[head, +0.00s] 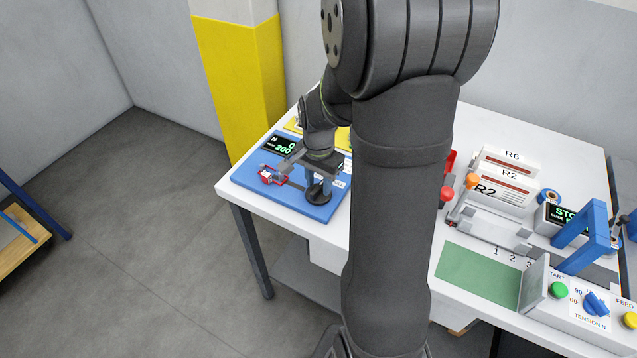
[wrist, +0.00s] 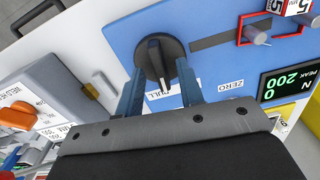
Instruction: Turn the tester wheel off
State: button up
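The tester wheel is a round black knob (wrist: 158,48) with a raised ridge and a pale pointer mark, set on the blue tester panel (wrist: 215,68). Its pointer faces the PULL label side in the wrist view. In the head view the wheel (head: 319,195) sits near the front right of the panel (head: 258,183). My gripper (wrist: 160,68) is open, its two blue fingers spread on either side of the ridge. I cannot tell whether they touch the wheel. In the head view my gripper (head: 318,184) points down at the wheel.
The tester's display (wrist: 288,83) reads 0 and PEAK 200. A red-framed clamp (head: 272,175) stands on the panel's left. A grey box with an orange knob (wrist: 16,115) is at the left of the wrist view. A green mat (head: 478,275) lies further right.

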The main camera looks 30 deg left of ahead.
jog(key=shift+f, duration=0.5)
grip_shut()
